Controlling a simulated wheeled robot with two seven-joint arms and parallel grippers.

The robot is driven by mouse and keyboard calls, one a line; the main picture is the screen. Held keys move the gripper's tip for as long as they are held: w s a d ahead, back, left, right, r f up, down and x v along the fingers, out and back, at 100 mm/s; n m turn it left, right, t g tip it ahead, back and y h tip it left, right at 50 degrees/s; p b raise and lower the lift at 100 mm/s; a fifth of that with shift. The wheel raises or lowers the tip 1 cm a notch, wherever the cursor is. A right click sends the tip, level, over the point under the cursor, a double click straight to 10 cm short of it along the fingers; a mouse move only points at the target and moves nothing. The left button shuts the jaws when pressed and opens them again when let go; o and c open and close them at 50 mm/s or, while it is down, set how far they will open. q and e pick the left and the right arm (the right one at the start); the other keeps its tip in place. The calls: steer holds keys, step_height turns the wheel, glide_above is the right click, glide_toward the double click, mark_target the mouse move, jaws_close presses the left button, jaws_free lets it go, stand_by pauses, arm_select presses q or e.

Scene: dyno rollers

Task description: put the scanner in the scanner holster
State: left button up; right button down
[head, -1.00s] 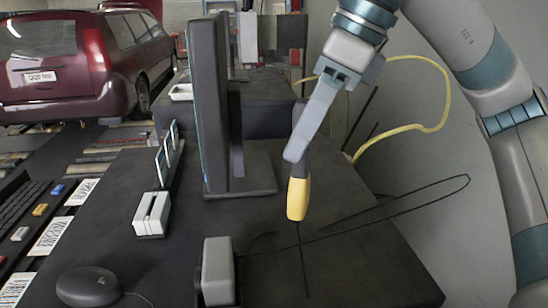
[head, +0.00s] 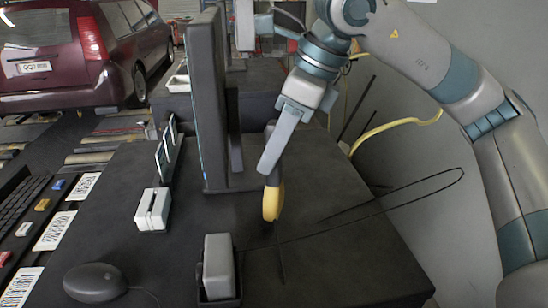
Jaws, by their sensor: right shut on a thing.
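My right gripper (head: 268,168) comes in from the upper right, shut on the yellow and dark scanner (head: 272,203). The scanner hangs with its yellow end down, above the dark table and just right of the monitor's foot. The gripper finger hides part of it. I cannot tell for sure which thing is the scanner holster. A black holder (head: 222,301) with a grey block (head: 218,262) in it stands at the front, below and left of the scanner and apart from it. My left gripper is not in view.
A tall dark monitor (head: 207,100) stands left of the gripper. A white slotted block (head: 153,208), a mouse (head: 95,282) and a keyboard (head: 20,205) are to the left. A thin black looped line (head: 400,195) crosses the table's right side. A yellow cable (head: 395,125) hangs behind.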

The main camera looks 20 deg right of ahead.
steer(key=shift+f+p, duration=0.35)
steer(key=shift+f, duration=0.8)
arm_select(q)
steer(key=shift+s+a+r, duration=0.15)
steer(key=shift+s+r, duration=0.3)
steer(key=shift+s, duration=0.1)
arm_select(e)
steer(key=shift+f, duration=0.2)
steer(key=c, duration=1.4)
jaws_free()
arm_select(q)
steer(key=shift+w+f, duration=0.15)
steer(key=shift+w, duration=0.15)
